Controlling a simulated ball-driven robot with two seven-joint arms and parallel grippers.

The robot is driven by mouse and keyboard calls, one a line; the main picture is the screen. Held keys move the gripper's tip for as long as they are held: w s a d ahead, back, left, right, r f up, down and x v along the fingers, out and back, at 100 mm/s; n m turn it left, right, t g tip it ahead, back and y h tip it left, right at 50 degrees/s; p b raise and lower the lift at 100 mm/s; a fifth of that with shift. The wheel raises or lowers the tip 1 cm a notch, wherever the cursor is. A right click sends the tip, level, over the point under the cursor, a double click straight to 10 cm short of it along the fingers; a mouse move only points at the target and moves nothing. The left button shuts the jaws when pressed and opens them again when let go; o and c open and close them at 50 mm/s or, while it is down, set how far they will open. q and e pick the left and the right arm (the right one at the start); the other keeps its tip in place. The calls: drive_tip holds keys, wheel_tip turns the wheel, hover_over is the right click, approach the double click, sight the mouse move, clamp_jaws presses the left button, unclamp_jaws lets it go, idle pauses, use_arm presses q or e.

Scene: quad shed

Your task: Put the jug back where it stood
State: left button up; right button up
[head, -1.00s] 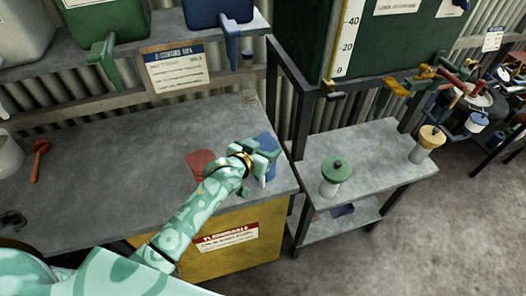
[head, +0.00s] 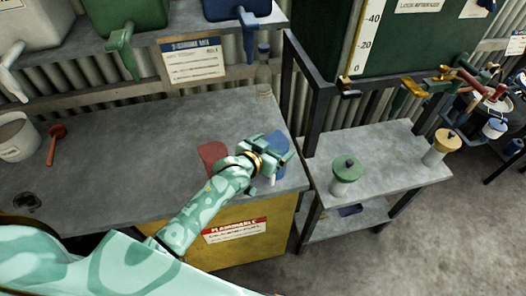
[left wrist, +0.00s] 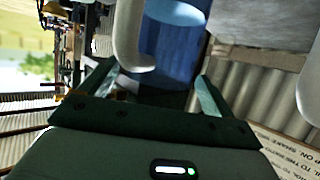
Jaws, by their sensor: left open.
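The blue jug (head: 278,142) stands at the right end of the grey workbench, mostly hidden behind my left gripper (head: 277,160) in the head view. In the left wrist view the jug (left wrist: 182,42) is a blue cylinder with a pale curved handle (left wrist: 130,38) towards me. My left gripper (left wrist: 155,78) is open, with one finger to each side of the jug's lower part in that view. I cannot tell whether the fingers touch it. A red patch or flat piece (head: 211,153) lies on the bench just left of the gripper. My right gripper is not in view.
The workbench (head: 120,150) is largely clear in the middle. A clear bottle (head: 263,75) stands at its back. Taps of a green container (head: 120,40) and a blue container hang above.

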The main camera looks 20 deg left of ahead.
use_arm(q)
drive_tip(key=p+v, duration=0.1)
drive_tip(key=v, duration=0.9)
drive_tip(key=shift+s, duration=0.4)
drive_tip(key=shift+a+r, duration=0.1)
drive_tip(key=shift+r, duration=0.05)
